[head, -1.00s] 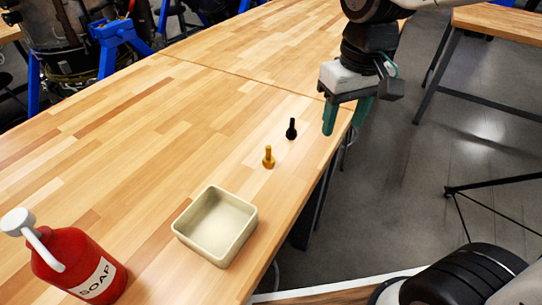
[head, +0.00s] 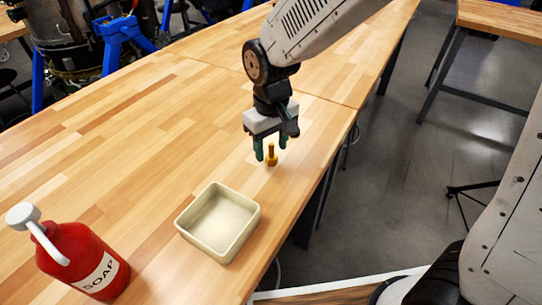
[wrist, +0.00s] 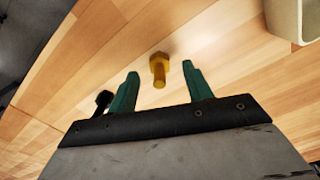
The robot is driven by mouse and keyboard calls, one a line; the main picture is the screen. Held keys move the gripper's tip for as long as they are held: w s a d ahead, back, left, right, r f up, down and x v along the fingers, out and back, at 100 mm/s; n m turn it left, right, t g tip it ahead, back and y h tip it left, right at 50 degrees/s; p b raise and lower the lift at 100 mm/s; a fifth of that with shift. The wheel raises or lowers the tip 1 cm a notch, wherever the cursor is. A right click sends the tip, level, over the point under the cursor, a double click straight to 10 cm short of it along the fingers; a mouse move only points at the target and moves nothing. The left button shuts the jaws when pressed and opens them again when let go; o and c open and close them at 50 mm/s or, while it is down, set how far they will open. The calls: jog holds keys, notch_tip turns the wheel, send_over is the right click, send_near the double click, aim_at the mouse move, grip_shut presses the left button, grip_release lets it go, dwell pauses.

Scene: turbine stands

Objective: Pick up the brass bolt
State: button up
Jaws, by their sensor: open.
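The brass bolt (head: 271,156) stands upright on the wooden table, head down, near the right edge. In the wrist view the bolt (wrist: 159,70) shows between the two green fingertips and a little beyond them. My gripper (head: 271,150) is open and empty, pointing down just above and behind the bolt in the head view. Its fingers also show in the wrist view (wrist: 160,82), one on each side of the bolt. No contact with the bolt is visible.
A cream square tray (head: 248,228) sits nearer the camera. A red soap bottle (head: 86,262) stands at lower left. The table's middle is clear.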

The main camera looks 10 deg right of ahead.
jog(key=shift+f, duration=0.7)
grip_shut()
jog(key=shift+r, duration=0.1)
jog(key=shift+r, duration=0.6)
notch_tip(320, 180, up, 2)
jog(key=shift+r, duration=0.15)
jog(key=s+d, duration=0.2)
jog(key=s, duration=0.5)
jog(key=s+d+r, duration=0.1)
jog(key=s+d, duration=0.2)
jog(key=s, duration=0.5)
jog(key=shift+d+r, duration=0.15)
jog(key=shift+d, duration=0.1)
